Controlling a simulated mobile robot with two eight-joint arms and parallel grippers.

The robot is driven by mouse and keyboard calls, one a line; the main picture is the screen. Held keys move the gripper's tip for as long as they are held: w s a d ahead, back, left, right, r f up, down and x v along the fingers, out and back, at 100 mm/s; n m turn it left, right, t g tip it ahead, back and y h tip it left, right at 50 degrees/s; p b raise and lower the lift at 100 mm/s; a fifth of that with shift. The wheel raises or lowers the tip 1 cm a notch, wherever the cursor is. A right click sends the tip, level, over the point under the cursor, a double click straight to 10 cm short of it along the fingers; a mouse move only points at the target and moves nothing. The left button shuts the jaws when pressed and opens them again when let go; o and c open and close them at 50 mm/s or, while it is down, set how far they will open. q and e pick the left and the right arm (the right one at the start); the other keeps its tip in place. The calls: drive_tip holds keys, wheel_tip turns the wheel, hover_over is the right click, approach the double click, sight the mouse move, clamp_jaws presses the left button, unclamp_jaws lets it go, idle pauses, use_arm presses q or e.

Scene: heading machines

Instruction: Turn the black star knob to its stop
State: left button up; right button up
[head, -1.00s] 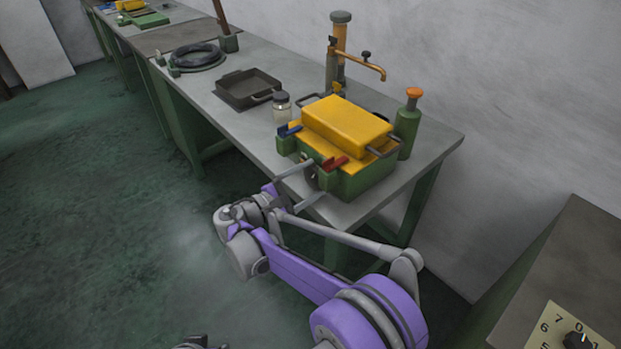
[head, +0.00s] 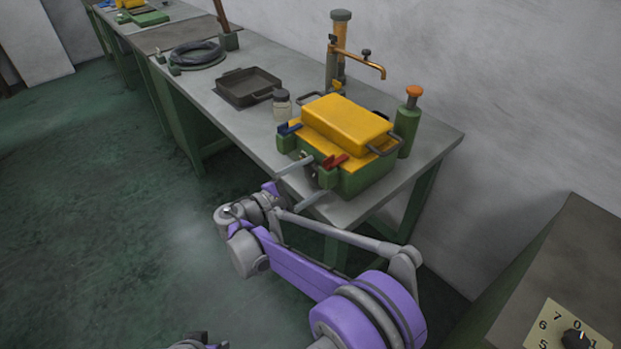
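A green box (head: 365,178) with a yellow lid (head: 346,121) stands near the front corner of the bench. On its near face, a small dark part (head: 310,173) that looks like the black star knob shows partly between my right fingers; its star shape is too small to make out. My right gripper (head: 320,177) is open, its two grey fingers pointing at that face, one above and one below the dark part. I cannot tell whether they touch it. My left gripper does not clearly show; only a bit of grey arm is at the bottom edge.
On the bench (head: 240,118) are a jar (head: 282,106), a dark tray (head: 248,87), a green bottle (head: 407,128) and a brass tap (head: 360,58). A numbered dial (head: 576,339) is at lower right. Floor at left is clear.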

drive_tip(key=v, duration=1)
drive_tip(key=shift+s+a, duration=0.25)
drive_tip(key=shift+a, duration=0.1)
